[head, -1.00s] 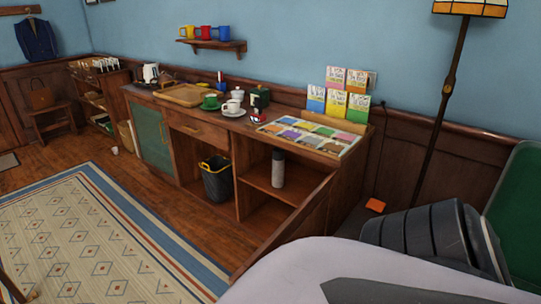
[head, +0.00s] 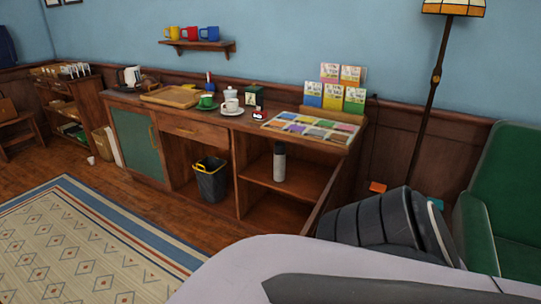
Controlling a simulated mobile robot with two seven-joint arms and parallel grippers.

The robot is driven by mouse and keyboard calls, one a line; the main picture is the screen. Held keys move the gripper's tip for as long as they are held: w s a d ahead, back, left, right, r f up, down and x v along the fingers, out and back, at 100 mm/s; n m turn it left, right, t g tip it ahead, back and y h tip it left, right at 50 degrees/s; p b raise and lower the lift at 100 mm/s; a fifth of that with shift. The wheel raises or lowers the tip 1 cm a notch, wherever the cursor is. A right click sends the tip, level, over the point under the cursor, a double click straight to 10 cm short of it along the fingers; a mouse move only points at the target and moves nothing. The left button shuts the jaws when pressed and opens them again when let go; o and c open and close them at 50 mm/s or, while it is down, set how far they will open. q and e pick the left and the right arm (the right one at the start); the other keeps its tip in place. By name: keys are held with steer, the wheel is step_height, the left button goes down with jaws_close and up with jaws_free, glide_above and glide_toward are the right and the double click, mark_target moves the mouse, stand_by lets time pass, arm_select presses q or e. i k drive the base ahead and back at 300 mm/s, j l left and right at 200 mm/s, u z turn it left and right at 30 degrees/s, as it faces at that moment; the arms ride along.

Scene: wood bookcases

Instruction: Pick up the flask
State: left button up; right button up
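The flask (head: 279,162) is a slim grey cylinder with a dark cap. It stands upright on the middle shelf of the open right-hand compartment of the wooden cabinet (head: 222,136). The shelf around it looks clear. Part of my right arm fills the lower right of the head view, apart from the flask. Neither of my grippers shows in the head view.
The cabinet top holds a green cup (head: 206,101), a white cup on a saucer (head: 231,106), a wooden tray (head: 171,96) and a tea display (head: 311,128). A dark bin (head: 210,182) stands in the middle bay. A green armchair (head: 500,190) is at right. The rug (head: 75,245) lies clear.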

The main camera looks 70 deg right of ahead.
mark_target(280, 148)
steer(key=i+z, duration=0.4)
steer(key=i+j+z, duration=0.25)
steer(key=i+z, duration=0.15)
steer(key=i+l+z, duration=0.1)
steer(key=i+z, duration=1)
steer(key=z, duration=0.15)
steer(key=i+z, duration=0.2)
steer(key=z, duration=0.15)
steer(key=i+j+z, duration=0.15)
steer(key=z, duration=0.2)
steer(key=i+z, duration=0.2)
steer(key=z, duration=0.15)
steer(key=i+j+z, duration=0.15)
steer(key=z, duration=0.2)
steer(key=i+j+z, duration=0.15)
steer(key=z, duration=0.15)
steer(key=i+j+z, duration=0.6)
steer(key=l, duration=0.1)
